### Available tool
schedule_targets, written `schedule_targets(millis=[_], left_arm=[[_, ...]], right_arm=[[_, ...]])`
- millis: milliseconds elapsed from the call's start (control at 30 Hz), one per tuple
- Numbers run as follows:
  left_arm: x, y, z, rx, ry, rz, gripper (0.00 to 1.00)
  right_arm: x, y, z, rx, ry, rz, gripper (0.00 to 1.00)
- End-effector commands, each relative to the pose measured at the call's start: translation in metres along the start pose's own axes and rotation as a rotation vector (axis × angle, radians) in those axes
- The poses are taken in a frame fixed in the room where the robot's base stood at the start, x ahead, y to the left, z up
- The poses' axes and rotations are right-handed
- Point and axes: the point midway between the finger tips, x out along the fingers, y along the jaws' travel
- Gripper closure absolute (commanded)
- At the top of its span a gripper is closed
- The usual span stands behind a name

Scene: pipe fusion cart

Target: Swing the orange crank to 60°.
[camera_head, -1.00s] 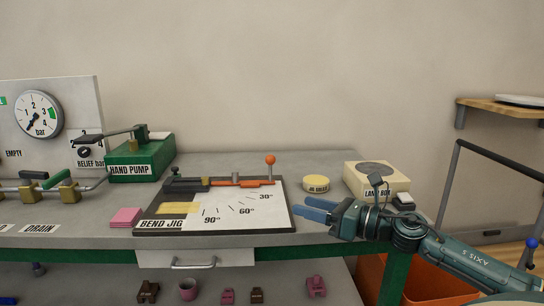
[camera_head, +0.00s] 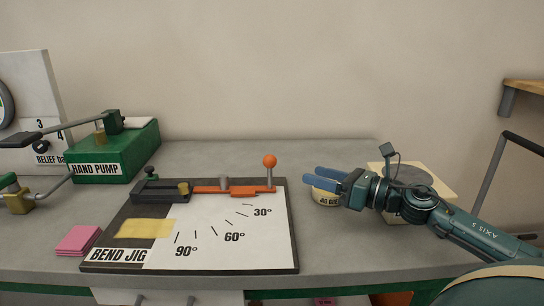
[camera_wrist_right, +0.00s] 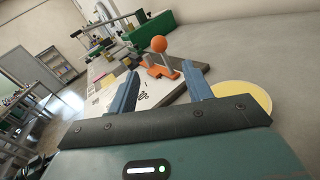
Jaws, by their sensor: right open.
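The orange crank (camera_head: 225,190) lies on the bend jig board (camera_head: 268,238), pointing right, above the 30° mark. An upright post with an orange ball knob (camera_head: 270,161) stands at its right end. My right gripper (camera_head: 312,182) is open and empty, right of the knob and apart from it, its blue fingers pointing left. In the right wrist view the knob (camera_wrist_right: 159,44) shows beyond and between the two open fingers (camera_wrist_right: 163,92). The 60° and 90° marks lie on the board's white face, clear of the crank. My left gripper is not in view.
A round yellow-topped tin (camera_head: 326,196) stands just under my right gripper, and a cream box (camera_head: 440,187) is behind my wrist. A green hand pump (camera_head: 117,155) and pink notes (camera_head: 79,240) are at left. The bench behind the board is clear.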

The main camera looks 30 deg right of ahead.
Motion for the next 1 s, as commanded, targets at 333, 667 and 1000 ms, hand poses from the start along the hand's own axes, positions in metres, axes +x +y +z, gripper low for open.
schedule_targets(millis=[333,667,1000], left_arm=[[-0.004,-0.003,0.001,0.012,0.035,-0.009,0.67],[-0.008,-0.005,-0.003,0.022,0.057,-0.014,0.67],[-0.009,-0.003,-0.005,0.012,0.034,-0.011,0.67]], right_arm=[[0.038,0.001,-0.001,-0.004,-0.003,0.005,0.5],[0.068,0.0,0.002,0.0,-0.005,0.001,0.5],[0.092,-0.001,0.004,0.003,-0.006,-0.003,0.5]])
